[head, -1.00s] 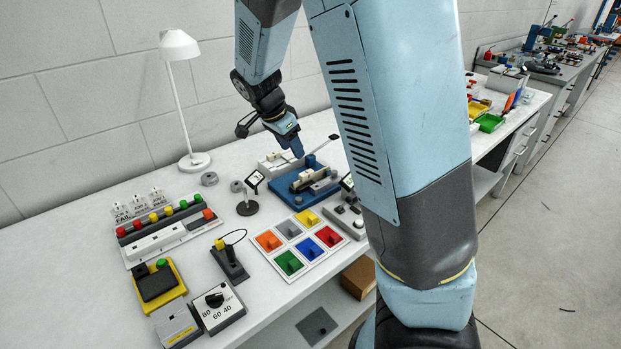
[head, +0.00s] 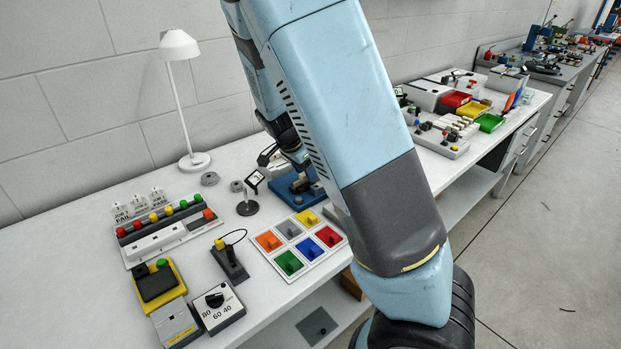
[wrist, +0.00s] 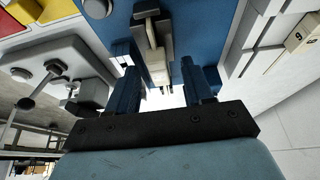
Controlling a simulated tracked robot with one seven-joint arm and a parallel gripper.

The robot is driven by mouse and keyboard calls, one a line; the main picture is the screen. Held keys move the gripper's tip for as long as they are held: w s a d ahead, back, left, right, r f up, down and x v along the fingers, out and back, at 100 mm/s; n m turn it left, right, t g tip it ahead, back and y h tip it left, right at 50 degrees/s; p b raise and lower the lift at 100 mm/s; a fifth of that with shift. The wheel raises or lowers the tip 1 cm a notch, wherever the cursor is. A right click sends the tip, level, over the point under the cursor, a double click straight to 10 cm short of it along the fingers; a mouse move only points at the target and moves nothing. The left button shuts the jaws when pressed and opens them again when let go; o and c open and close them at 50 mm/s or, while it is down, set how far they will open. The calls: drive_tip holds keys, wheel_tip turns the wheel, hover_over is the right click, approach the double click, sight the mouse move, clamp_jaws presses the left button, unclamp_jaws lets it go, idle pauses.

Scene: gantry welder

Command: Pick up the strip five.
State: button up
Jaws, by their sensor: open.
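My gripper (wrist: 163,92) is open in the wrist view, its two blue fingers apart with nothing held between them. Beyond the gap is a pale block in a grey holder (wrist: 154,45) on the blue fixture (wrist: 198,28). At the right is a white slotted rack (wrist: 262,30) with pale strips; a small tag (wrist: 299,39) there carries dark marks too small to read surely. I cannot tell which strip is five. In the head view my arm hides most of the blue fixture (head: 291,193) and nearly all of the gripper.
A tray of coloured blocks (head: 268,250) lies in front of the fixture. A grey device (wrist: 50,60) is at the left of the wrist view.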

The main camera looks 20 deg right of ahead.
clamp_jaws()
idle(0.5)
